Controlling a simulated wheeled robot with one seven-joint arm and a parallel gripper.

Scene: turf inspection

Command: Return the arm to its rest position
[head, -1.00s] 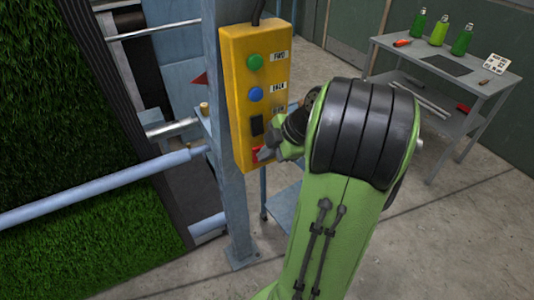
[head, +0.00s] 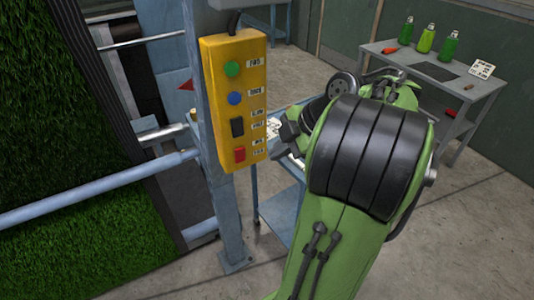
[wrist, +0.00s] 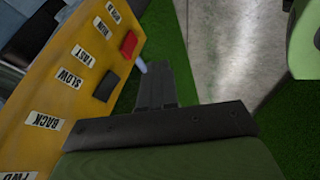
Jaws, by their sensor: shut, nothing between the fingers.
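My green and black arm (head: 355,160) fills the middle right of the head view, bent at a large black-banded joint. My gripper (head: 283,143) is just right of the yellow control box and partly hidden by my own arm. In the wrist view my gripper's dark fingers (wrist: 158,82) are together with nothing between them. The yellow control box (head: 215,110) hangs on a grey post and has a green button (head: 232,69), a blue button (head: 235,98), a black switch (head: 237,127) and a red switch (head: 239,155). My gripper appears apart from the box.
The grey post (head: 232,215) stands beside rollers and green turf (head: 100,245) at left. A blue-grey stand (head: 282,215) is behind my arm. A grey table (head: 400,58) with several bottles stands at the back right. The concrete floor at lower right is clear.

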